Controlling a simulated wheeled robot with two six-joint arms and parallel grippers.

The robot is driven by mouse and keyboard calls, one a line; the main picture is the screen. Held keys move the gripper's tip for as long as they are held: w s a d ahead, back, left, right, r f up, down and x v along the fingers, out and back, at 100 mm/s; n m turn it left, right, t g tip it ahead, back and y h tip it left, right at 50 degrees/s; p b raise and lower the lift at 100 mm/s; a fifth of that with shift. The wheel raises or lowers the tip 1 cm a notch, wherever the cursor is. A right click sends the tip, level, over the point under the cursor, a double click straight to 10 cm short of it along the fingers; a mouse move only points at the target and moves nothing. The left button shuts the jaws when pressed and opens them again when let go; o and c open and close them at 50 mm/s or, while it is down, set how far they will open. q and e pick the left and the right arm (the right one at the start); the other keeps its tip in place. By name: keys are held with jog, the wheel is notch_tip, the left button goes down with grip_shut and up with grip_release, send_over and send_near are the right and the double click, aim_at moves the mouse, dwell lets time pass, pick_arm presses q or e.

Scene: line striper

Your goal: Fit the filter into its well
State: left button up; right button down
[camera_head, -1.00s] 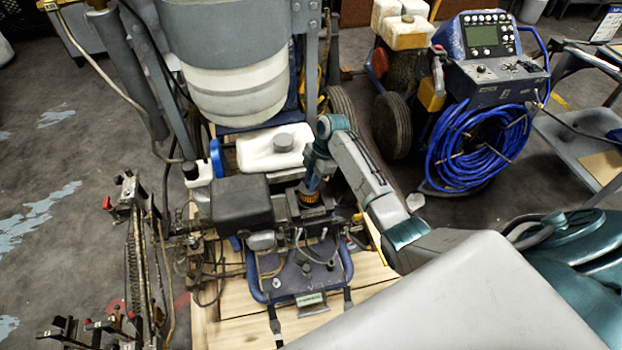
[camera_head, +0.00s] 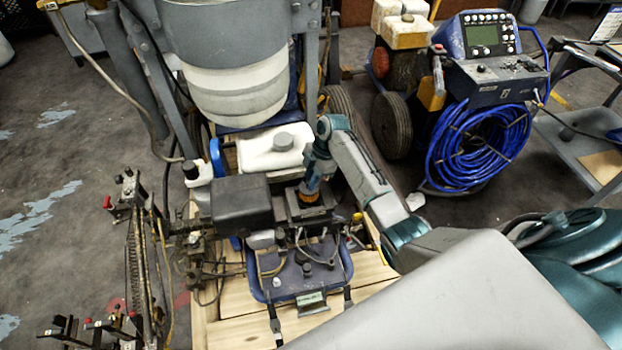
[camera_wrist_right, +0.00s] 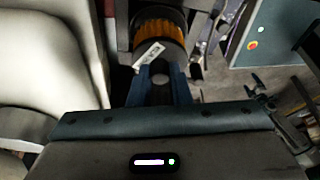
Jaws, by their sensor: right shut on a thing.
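The filter is an orange pleated cylinder with a dark end. In the right wrist view the filter (camera_wrist_right: 160,35) sits at the tips of my right gripper (camera_wrist_right: 158,88), whose two blue fingers are shut on it. A small white label hangs by its near end. In the head view the filter (camera_head: 309,193) is a small orange patch below my right gripper (camera_head: 312,184). It is at the dark housing (camera_head: 312,212) on the machine. The well's opening is hidden, so I cannot tell how deep the filter sits. My left gripper is not in view.
A white tank (camera_head: 270,150) stands just behind the gripper. A dark grey box (camera_head: 241,203) is close on the left. A large white hopper (camera_head: 235,85) rises behind. Blue hose coils (camera_head: 470,150) hang on a machine at the right.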

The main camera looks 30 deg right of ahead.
jog(key=shift+f+b, duration=0.7)
jog(key=shift+f, duration=0.7)
dwell(0.7)
jog(key=shift+s+a+f, duration=0.15)
jog(key=shift+s, duration=0.1)
dwell(0.7)
jog(key=shift+p, duration=0.4)
jog(key=shift+r, duration=0.25)
jog(key=shift+w, duration=0.1)
jog(key=shift+w+r+p, duration=0.15)
jog(key=shift+r+p, duration=0.05)
jog(key=shift+p, duration=0.3)
jog(key=shift+p, duration=0.45)
dwell(1.4)
jog(key=shift+f, duration=0.3)
dwell(0.5)
jog(key=shift+s+f, duration=0.1)
jog(key=shift+s, duration=0.15)
dwell(0.7)
